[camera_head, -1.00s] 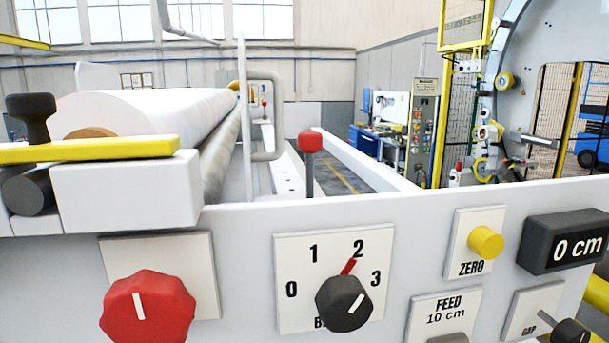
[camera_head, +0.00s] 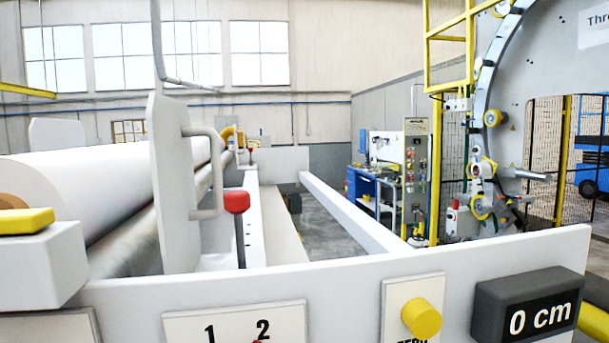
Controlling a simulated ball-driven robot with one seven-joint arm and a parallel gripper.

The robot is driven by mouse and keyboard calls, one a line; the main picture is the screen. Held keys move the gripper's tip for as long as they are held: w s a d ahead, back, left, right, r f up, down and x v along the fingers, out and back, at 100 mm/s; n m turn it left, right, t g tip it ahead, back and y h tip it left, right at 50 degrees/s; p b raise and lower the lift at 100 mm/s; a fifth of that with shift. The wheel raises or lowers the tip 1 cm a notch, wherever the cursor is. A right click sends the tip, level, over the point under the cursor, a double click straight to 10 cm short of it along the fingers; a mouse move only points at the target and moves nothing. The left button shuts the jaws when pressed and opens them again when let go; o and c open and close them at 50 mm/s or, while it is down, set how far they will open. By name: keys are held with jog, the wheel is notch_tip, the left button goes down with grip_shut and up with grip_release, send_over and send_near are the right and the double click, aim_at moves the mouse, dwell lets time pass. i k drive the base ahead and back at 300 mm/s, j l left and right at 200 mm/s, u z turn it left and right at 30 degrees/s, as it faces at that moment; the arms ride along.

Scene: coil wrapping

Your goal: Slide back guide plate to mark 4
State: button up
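The guide plate (camera_head: 172,190) is a white upright panel left of centre in the head camera view, with a grey loop handle (camera_head: 208,172) on its right side. It stands beside the white roll. A pin with a red knob (camera_head: 237,202) stands upright just in front of and right of the plate. A pale rail (camera_head: 262,225) with small dark holes runs away behind the pin. Mark numbers along the rail cannot be read. My gripper does not show in this view.
The white roll (camera_head: 90,185) lies at the left. The front panel (camera_head: 330,283) carries a dial plate with 1 and 2 showing, a yellow button (camera_head: 421,318) and a display (camera_head: 528,312) reading 0 cm. A white beam (camera_head: 360,210) bounds the open gap on the right.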

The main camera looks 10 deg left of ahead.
aim_at(170, 132)
jog(key=i+l+z, duration=0.2)
jog(key=z, duration=0.2)
jog(key=i+l+z, duration=0.3)
jog(key=z, duration=0.15)
jog(key=i+l+z, duration=0.15)
jog(key=i+z, duration=0.25)
jog(key=i+l+u, duration=0.15)
jog(key=i+u, duration=0.2)
jog(key=i+l+u, duration=0.3)
jog(key=i+j+u, duration=0.1)
jog(key=u, duration=0.35)
jog(key=i+u, duration=0.2)
jog(key=u, duration=0.25)
jog(key=i+u, duration=0.2)
jog(key=u, duration=0.25)
jog(key=j, duration=0.3)
jog(key=i+j, duration=0.1)
jog(key=j, duration=0.25)
